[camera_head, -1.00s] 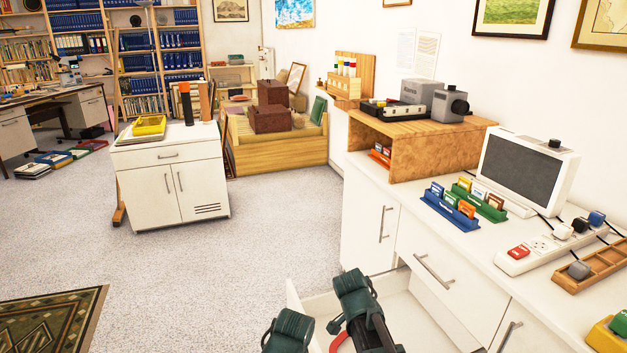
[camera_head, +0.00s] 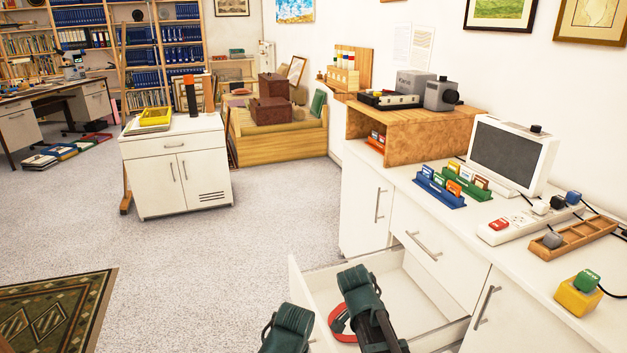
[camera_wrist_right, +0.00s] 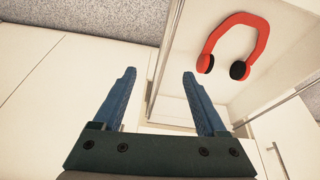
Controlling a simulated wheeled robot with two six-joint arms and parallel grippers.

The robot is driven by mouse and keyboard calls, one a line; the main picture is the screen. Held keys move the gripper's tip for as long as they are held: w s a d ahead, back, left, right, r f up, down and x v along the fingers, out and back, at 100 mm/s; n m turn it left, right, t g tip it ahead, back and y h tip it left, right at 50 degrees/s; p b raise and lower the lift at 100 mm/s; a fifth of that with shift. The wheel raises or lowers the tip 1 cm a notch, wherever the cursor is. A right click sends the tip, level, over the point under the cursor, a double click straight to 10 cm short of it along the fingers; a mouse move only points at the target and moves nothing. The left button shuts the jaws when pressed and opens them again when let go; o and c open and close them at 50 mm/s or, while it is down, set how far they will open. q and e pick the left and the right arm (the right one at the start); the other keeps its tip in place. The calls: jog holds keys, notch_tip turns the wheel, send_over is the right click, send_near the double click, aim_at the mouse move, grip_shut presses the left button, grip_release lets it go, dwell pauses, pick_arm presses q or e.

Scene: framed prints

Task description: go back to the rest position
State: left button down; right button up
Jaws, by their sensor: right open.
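My right gripper (camera_wrist_right: 160,98) is open and empty in the right wrist view, its two blue fingers apart beside the open drawer. Red headphones (camera_wrist_right: 240,32) with black ear pads lie in that drawer, apart from the fingers. In the head view, part of their red band (camera_head: 338,320) shows in the drawer, partly hidden by my dark green arm parts. The fingertips cannot be made out in the head view. My left gripper is not in view.
The open white drawer (camera_head: 420,316) juts from the counter (camera_head: 430,205) at right. The counter carries a monitor (camera_head: 508,152), a power strip (camera_head: 520,226) and a wooden tray (camera_head: 575,238). A white cabinet (camera_head: 176,180) stands at left. The carpet (camera_head: 240,235) between is clear.

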jog(key=s+f+n+y, duration=0.1)
jog(key=s+n+y, duration=0.3)
jog(key=s+n, duration=0.65)
pick_arm(q)
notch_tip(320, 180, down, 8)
jog(key=b, duration=0.8)
pick_arm(e)
jog(key=s+a+f+n+g+h, duration=0.1)
jog(key=s+a+f+n+g, duration=0.15)
jog(key=a+f+n, duration=0.5)
pick_arm(q)
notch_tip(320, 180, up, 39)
jog(key=p, duration=3.8)
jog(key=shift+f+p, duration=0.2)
jog(key=shift+p, duration=0.1)
pick_arm(e)
notch_tip(320, 180, up, 38)
jog(key=a+m, duration=0.1)
jog(key=a, duration=0.1)
jog(key=shift+s+a+t, duration=0.35)
jog(key=shift+t, duration=0.1)
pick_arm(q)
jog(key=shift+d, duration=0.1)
pick_arm(e)
jog(key=shift+f, duration=0.1)
